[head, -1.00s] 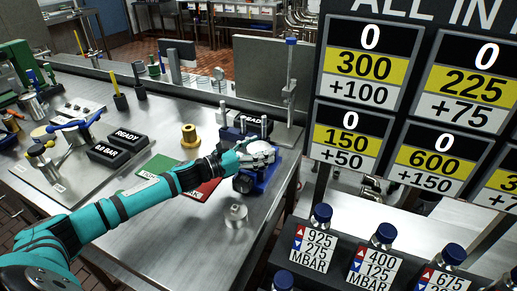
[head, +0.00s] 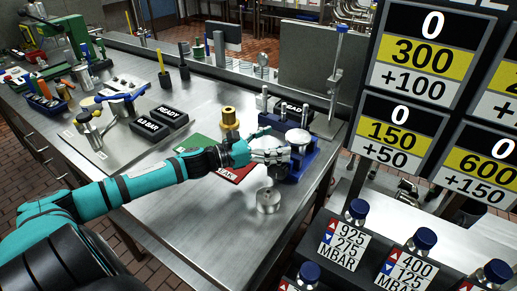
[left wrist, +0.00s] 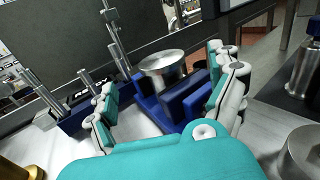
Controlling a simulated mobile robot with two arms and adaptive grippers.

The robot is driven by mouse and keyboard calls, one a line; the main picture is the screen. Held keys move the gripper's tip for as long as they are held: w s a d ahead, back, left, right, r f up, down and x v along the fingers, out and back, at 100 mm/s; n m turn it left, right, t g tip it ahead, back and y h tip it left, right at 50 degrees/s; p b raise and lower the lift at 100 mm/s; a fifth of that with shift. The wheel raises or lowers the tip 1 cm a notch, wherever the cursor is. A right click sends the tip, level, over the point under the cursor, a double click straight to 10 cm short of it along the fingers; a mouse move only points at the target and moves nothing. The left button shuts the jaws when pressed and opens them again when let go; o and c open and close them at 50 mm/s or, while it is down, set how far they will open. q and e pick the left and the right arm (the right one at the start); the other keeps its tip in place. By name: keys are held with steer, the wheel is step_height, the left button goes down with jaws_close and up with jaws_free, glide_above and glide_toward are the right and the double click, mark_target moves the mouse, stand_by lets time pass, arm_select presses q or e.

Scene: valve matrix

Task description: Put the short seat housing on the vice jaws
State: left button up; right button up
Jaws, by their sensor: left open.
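A blue vice (head: 306,161) stands near the right end of the steel bench. A silver round piece with a wide flat top, which looks like the short seat housing (head: 298,136), sits upright on the vice jaws; it also shows in the left wrist view (left wrist: 160,62). My left gripper (head: 284,154) is open and empty at the near left side of the vice. In the left wrist view its fingers (left wrist: 170,100) stand apart with the vice (left wrist: 185,103) beyond them, and nothing is between the pads. My right gripper is not in view.
A second silver cylinder (head: 268,201) stands on the bench in front of the vice. A brass cylinder (head: 229,121) stands behind my left arm, near the green and red mats (head: 236,172). A black READY box with posts is behind the vice. The bench's front left is clear.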

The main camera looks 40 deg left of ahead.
arm_select(q)
steer(key=shift+v, duration=2.4)
